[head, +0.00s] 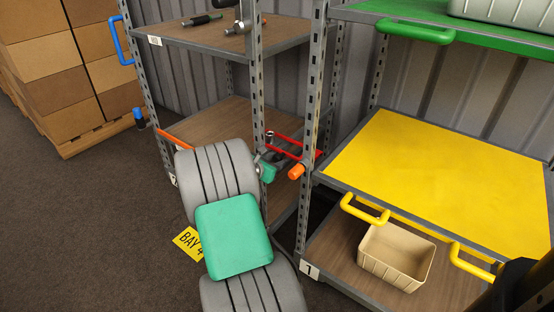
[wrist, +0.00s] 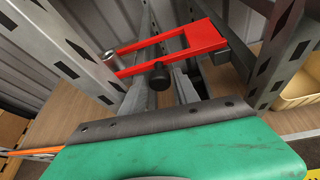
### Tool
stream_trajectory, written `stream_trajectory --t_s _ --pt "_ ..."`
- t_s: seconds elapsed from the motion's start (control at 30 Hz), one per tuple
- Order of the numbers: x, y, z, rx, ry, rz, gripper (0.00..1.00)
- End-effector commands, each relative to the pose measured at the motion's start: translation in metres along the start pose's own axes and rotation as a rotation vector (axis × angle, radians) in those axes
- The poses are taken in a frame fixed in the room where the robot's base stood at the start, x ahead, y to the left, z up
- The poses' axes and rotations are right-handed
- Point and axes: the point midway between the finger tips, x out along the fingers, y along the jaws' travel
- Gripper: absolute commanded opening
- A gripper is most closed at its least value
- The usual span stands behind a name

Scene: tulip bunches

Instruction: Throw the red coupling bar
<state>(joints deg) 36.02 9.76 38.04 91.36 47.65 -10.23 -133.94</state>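The red coupling bar (head: 286,146) spans the gap between the left and right rack posts, behind my arm. In the wrist view the red bar (wrist: 168,46) is a flat, forked piece, with a silver pin at its left end and a black knob (wrist: 158,76) just below it. My gripper (head: 266,170) is close in front of the bar, below and left of it. In the wrist view the dark plate and green body of my gripper (wrist: 160,122) fill the bottom, apart from the bar. The fingertips are not clear, so I cannot tell their opening.
The left rack has wooden shelves (head: 215,42), blue handles (head: 123,40) and an orange bar (head: 175,138); an orange grip (head: 297,171) sits near the posts. The right rack has a yellow shelf (head: 440,175) and a beige bin (head: 396,257). Stacked boxes (head: 60,65) stand left; floor there is clear.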

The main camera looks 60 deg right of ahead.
Motion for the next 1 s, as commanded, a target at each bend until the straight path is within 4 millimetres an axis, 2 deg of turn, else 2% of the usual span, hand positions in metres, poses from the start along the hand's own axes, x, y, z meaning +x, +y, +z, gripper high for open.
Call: stream_trajectory --t_s 0.27,0.53,0.67,1.0 --pt "-0.004 0.0 0.002 0.001 -0.001 0.0 0.37" --pt "-0.056 0.001 0.004 -0.001 0.001 0.003 0.37" --pt "-0.074 0.0 0.002 -0.001 0.0 0.001 0.37" --pt "-0.077 -0.001 0.001 0.002 -0.001 -0.002 0.37"
